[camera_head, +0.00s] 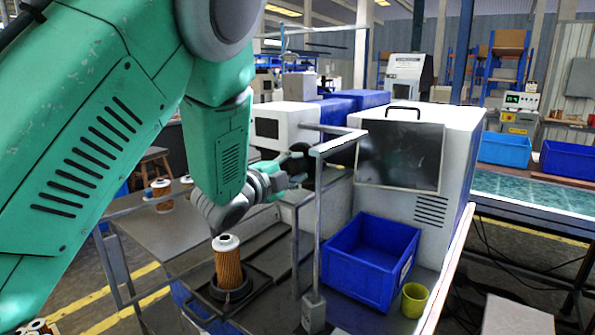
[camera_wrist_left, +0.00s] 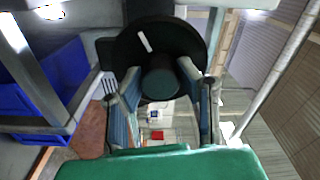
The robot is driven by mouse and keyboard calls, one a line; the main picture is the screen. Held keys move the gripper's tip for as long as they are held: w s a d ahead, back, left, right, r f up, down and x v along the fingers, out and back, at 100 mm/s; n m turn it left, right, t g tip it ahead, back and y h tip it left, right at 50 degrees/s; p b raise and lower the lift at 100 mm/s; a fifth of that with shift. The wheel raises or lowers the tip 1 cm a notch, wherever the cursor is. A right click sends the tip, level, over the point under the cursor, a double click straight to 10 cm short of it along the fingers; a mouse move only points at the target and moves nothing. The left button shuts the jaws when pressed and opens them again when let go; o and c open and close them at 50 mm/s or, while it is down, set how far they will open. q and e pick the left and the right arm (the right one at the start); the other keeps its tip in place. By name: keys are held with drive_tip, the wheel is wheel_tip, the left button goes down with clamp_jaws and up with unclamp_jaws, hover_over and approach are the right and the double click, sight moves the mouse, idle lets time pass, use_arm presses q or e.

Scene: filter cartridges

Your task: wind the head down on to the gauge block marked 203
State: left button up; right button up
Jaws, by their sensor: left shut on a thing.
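My left gripper (camera_head: 296,172) is at the middle of the head view, beside a thin grey upright post (camera_head: 317,235) with a pale crossbar. In the left wrist view its two fingers (camera_wrist_left: 152,80) are closed around the dark round hub of a black wheel (camera_wrist_left: 168,35). The wheel carries one white mark on its face. In the head view the wheel is only a dark shape (camera_head: 309,154) partly hidden by the gripper. No gauge block marked 203 can be made out. I cannot tell which part is the head. My right gripper is not in view.
A pleated filter cartridge (camera_head: 228,265) stands upright in a black holder below my left arm. A blue bin (camera_head: 345,265) and a yellow-green cup (camera_head: 414,300) stand right of the post. A large white machine (camera_head: 455,165) stands behind them. Further cartridges (camera_head: 161,190) are at left.

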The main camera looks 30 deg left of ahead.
use_arm(q)
drive_tip(key=shift+s+d+f, duration=0.1)
drive_tip(key=shift+f, duration=0.35)
drive_tip(key=o, duration=1.1)
drive_tip(key=shift+r, duration=0.15)
drive_tip(key=s, duration=0.4)
drive_tip(key=s+a, duration=0.1)
drive_tip(key=s, duration=0.6)
drive_tip(key=shift+s+a, duration=0.15)
drive_tip(key=shift+s, duration=0.2)
